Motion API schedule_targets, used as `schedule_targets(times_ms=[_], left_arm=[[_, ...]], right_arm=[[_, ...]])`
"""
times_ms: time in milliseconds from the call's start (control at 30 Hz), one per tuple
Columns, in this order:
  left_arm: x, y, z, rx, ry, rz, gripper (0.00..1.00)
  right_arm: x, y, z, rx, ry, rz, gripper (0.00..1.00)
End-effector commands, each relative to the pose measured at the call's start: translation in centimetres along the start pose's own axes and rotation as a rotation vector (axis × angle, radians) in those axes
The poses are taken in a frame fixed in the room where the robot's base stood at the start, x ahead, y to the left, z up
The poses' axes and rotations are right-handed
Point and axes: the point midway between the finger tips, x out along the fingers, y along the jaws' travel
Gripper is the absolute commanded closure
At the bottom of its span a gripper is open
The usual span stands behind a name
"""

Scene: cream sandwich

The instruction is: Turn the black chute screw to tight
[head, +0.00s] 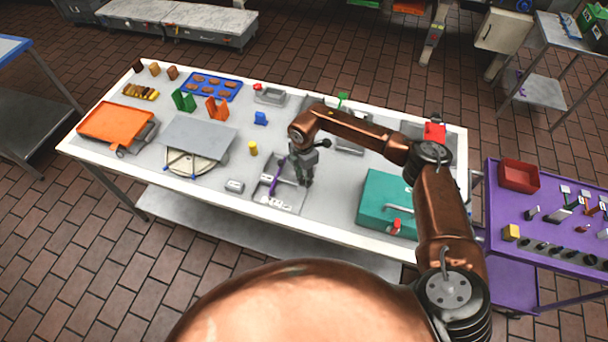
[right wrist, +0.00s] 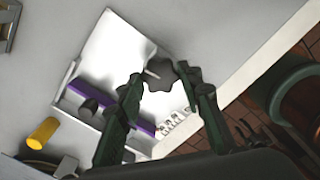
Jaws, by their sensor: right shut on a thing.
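My right gripper (head: 304,176) reaches down over the right side of a pale station with a purple bar (head: 277,177) on the table. In the right wrist view its two dark green fingers (right wrist: 160,74) are shut on a dark lobed knob, which I take for the black chute screw (right wrist: 160,78). A short pale pin shows beside the knob. The pale station panel (right wrist: 110,50) and its purple bar (right wrist: 92,102) lie under and beside the fingers. In the head view the gripper hides the screw. How tight the screw is cannot be told. My left gripper is not in view.
A yellow cylinder (head: 253,148) and a small pale block (head: 234,186) stand left of the station. A teal box (head: 376,200) stands to the right. A round device with a grey plate (head: 200,135) and an orange tray (head: 115,122) lie farther left.

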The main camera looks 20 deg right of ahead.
Motion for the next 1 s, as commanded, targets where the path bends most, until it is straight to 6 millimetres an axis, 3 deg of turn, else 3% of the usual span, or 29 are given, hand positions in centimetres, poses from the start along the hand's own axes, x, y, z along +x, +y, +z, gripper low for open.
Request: schedule_targets(times_ms=[300, 867, 900, 1000], left_arm=[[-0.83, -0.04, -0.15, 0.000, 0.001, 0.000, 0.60], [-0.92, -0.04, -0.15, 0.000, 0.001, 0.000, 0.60], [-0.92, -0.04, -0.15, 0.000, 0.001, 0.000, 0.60], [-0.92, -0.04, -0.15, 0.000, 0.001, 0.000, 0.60]], right_arm=[[-0.10, 0.07, 0.04, 0.135, 0.000, 0.002, 0.91], [-0.03, 0.07, 0.02, 0.167, 0.001, 0.002, 0.91], [-0.04, 0.07, 0.01, 0.167, 0.001, 0.002, 0.66], [-0.03, 0.07, 0.01, 0.166, 0.001, 0.002, 0.59]])
